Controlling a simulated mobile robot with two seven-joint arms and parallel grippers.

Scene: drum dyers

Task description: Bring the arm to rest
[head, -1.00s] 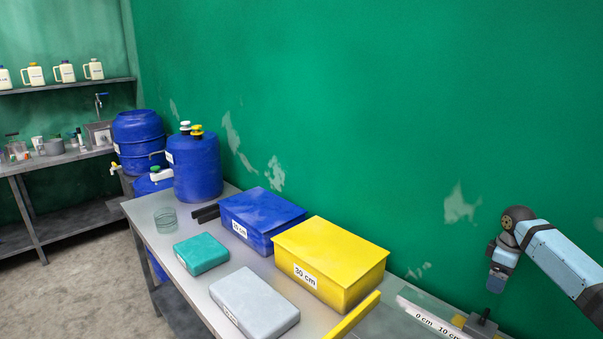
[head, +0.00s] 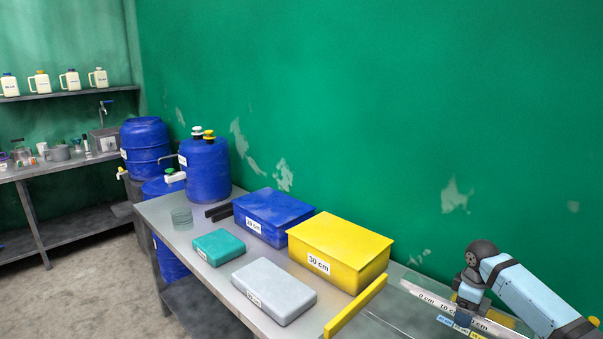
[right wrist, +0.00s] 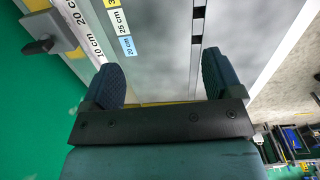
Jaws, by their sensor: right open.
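My right arm comes in from the right in the head view, with its gripper (head: 466,312) low over the ruler end of the table. In the right wrist view the right gripper (right wrist: 162,82) is open, its two dark fingers apart with nothing between them. Below it are the grey surface and a scale strip (right wrist: 88,32) with centimetre labels. My left gripper is not in view.
A yellow bar (head: 356,306) lies near the right arm. Blue drums (head: 205,168) stand at the back left.

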